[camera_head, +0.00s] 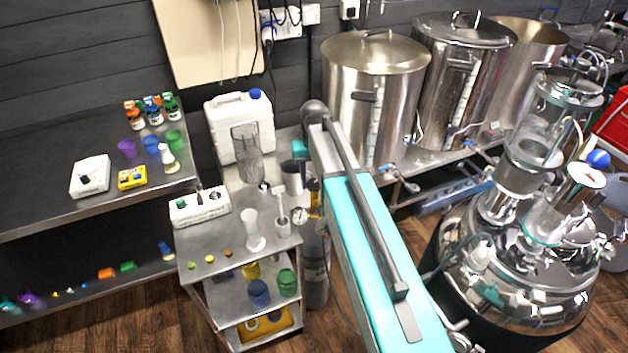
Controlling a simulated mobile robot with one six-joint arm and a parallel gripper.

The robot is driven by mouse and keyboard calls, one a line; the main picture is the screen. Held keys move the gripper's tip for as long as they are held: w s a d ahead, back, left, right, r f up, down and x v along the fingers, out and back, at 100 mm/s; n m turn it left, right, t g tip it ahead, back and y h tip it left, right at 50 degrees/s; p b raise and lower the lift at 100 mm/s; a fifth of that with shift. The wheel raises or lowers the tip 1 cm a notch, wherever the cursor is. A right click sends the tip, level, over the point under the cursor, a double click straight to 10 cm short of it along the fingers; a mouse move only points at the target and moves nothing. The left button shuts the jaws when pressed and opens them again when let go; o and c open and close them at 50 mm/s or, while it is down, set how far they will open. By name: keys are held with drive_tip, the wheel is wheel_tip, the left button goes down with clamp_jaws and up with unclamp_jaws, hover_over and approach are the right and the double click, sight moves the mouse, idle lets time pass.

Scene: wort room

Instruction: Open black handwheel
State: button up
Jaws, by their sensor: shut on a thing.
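A gas cylinder (316,272) stands on the floor right of the steel cart. Its brass valve (315,199) and a round pressure gauge (299,215) show at the left edge of my arm. A small dark part (313,184) sits on top of the valve. It may be the black handwheel, but it is too small and too covered to be sure. My teal arm crosses the middle of the view and hides the area right of the valve. My gripper and its fingertips are hidden behind the arm, so its contact with the handwheel cannot be seen.
The steel cart (210,262) left of the cylinder holds a white canister (240,125), glassware and a white stirrer (200,206). Large steel kettles (372,85) stand behind. A shiny vessel with glass columns (510,265) stands close on the right. Wood floor shows between.

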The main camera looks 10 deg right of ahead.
sight(314, 183)
drive_tip(key=n, duration=0.4)
drive_tip(key=shift+n, duration=0.4)
drive_tip(key=o, duration=1.1)
drive_tip(key=shift+c, duration=0.2)
drive_tip(key=shift+r, duration=0.1)
wheel_tip(314, 183, up, 14)
drive_tip(key=b, duration=0.3)
drive_tip(key=shift+f, duration=0.2)
